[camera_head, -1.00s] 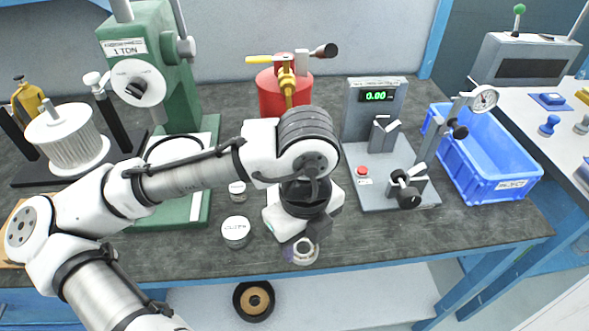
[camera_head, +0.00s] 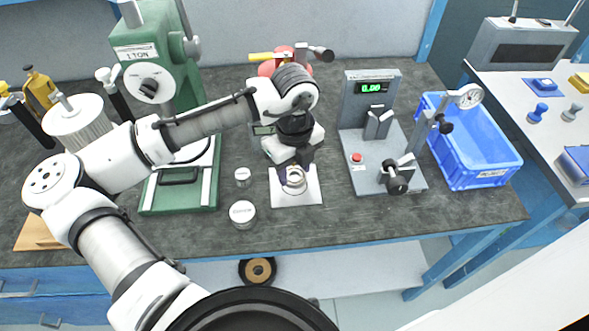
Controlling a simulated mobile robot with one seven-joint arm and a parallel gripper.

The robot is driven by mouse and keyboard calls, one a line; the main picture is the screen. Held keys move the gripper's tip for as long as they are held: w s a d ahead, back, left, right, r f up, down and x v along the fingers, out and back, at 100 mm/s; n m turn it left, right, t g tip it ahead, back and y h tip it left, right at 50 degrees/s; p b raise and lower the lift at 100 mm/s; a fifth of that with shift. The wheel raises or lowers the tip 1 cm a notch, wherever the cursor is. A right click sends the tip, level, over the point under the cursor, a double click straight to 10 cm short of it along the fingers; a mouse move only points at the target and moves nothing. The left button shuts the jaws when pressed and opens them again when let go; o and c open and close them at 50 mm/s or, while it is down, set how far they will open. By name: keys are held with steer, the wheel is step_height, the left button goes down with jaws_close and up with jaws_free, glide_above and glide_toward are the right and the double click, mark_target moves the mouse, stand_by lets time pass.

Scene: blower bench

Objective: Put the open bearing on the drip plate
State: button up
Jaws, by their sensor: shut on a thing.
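My gripper (camera_head: 294,170) points down over the bench and is shut on a pale ring-shaped part, the open bearing (camera_head: 295,184). Below it is a thin white square plate, the drip plate (camera_head: 309,198), flat on the dark bench top. The bearing appears over the plate's upper middle. I cannot tell whether it touches the plate or hangs just above it. My gripper hides the plate's back edge and part of the bearing.
Two small lidded tins (camera_head: 242,213) stand left of the plate, with a green press (camera_head: 179,190) beyond. A grey test stand (camera_head: 365,158) and a blue crate (camera_head: 482,176) are on the right. A red canister (camera_head: 268,68) stands behind my arm.

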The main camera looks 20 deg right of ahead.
steer(key=shift+s+f, duration=0.15)
steer(key=shift+f, duration=0.55)
steer(key=shift+f, duration=0.1)
steer(key=shift+f, duration=0.15)
steer(key=o, duration=1)
step_height(320, 180, up, 12)
steer(key=shift+r+b, duration=0.25)
steer(key=shift+b, duration=0.15)
